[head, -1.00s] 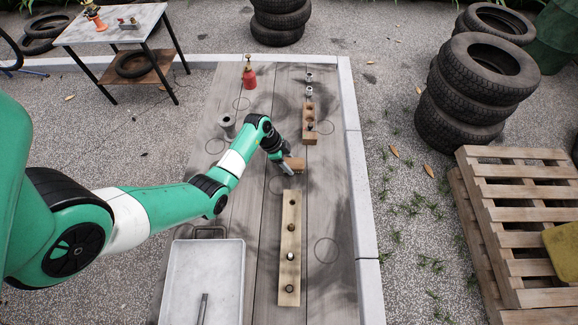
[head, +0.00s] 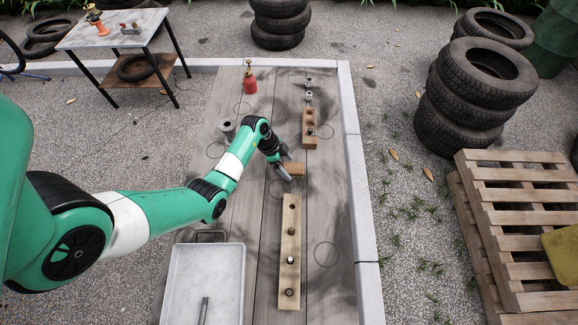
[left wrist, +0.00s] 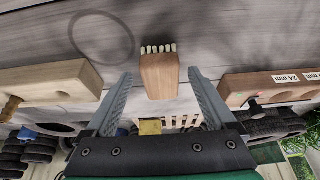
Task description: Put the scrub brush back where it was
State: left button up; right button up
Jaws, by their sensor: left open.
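The scrub brush (left wrist: 160,74) is a small wooden block with white bristles at one end in the left wrist view. In the head view it is a brown block (head: 294,167) on the grey plank top, partly hidden by my gripper. My left gripper (head: 287,170) is open. In the left wrist view its two fingers (left wrist: 159,80) stand on either side of the brush, with a gap visible on both sides. My right gripper does not show.
A long wooden strip with pegs (head: 291,240) lies nearer; a wooden socket block (head: 309,130) lies farther. A metal tray (head: 178,290), a grey cylinder (head: 227,128) and a red bottle (head: 250,82) share the top. Drawn circles (head: 327,254) mark bare places.

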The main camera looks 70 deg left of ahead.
pick_arm(q)
jog(key=p+v, duration=0.4)
jog(key=v, duration=0.6)
jog(key=shift+r, duration=0.1)
